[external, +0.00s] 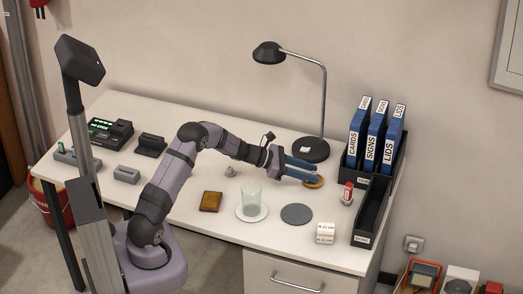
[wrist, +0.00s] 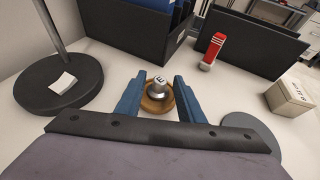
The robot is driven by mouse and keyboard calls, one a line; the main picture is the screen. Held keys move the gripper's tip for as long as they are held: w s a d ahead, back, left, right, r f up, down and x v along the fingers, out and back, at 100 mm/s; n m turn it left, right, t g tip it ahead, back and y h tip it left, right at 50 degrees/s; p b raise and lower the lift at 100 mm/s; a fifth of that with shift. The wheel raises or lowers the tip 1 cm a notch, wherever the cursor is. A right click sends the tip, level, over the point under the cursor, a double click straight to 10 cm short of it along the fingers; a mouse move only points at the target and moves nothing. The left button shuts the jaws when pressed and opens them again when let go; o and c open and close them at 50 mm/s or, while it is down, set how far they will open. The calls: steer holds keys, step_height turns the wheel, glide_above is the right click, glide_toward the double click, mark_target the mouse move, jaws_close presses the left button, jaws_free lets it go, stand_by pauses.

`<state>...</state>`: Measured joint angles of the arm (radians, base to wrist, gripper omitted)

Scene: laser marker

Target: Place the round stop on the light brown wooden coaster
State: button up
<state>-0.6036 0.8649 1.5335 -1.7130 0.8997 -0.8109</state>
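The light brown round wooden coaster (external: 315,183) lies near the back right of the desk, partly hidden by my gripper. In the wrist view the coaster (wrist: 153,107) lies between and below my fingers. A small silver round stop with a marked top (wrist: 158,88) stands upright over the coaster and appears to rest on it. My gripper (wrist: 160,80) is open, with one blue finger on each side of the stop and a visible gap on both sides. In the external view my gripper (external: 308,172) reaches over the coaster and hides the stop.
A lamp (external: 312,150) stands behind. Blue binders (external: 375,140), a dark tray (external: 371,213) and a red-topped item (external: 347,194) are at right. A glass (external: 251,196) on a saucer, a grey disc (external: 297,214), a brown square coaster (external: 211,201) and a small grey piece (external: 230,171) are also out.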

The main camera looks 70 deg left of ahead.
steer(key=shift+r, duration=0.25)
steer(key=v, duration=1.2)
